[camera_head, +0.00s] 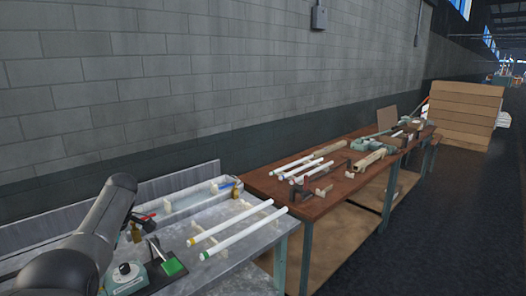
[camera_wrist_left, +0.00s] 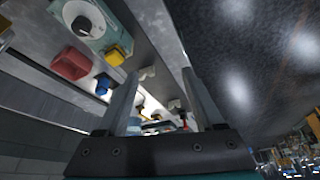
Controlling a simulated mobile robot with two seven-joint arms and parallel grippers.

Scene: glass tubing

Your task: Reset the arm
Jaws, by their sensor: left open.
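My left arm (camera_head: 95,235) comes in from the left in the head view and bends over the near end of the grey metal bench (camera_head: 225,280); its gripper cannot be made out there. In the left wrist view my left gripper (camera_wrist_left: 162,78) has its two fingers spread apart, with nothing held between them. Beyond the fingers are a teal box with a black dial (camera_wrist_left: 84,24), a red block (camera_wrist_left: 71,63), a yellow block (camera_wrist_left: 118,53) and a blue piece (camera_wrist_left: 102,85). My right gripper is in neither view.
Two white tubes (camera_head: 243,231) rest on supports on the metal bench. More white tubes (camera_head: 309,167) lie on the brown table (camera_head: 262,184) beyond it. A green pad (camera_head: 172,267) is near my arm. A block wall (camera_head: 240,75) runs behind; open floor (camera_head: 440,240) lies right.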

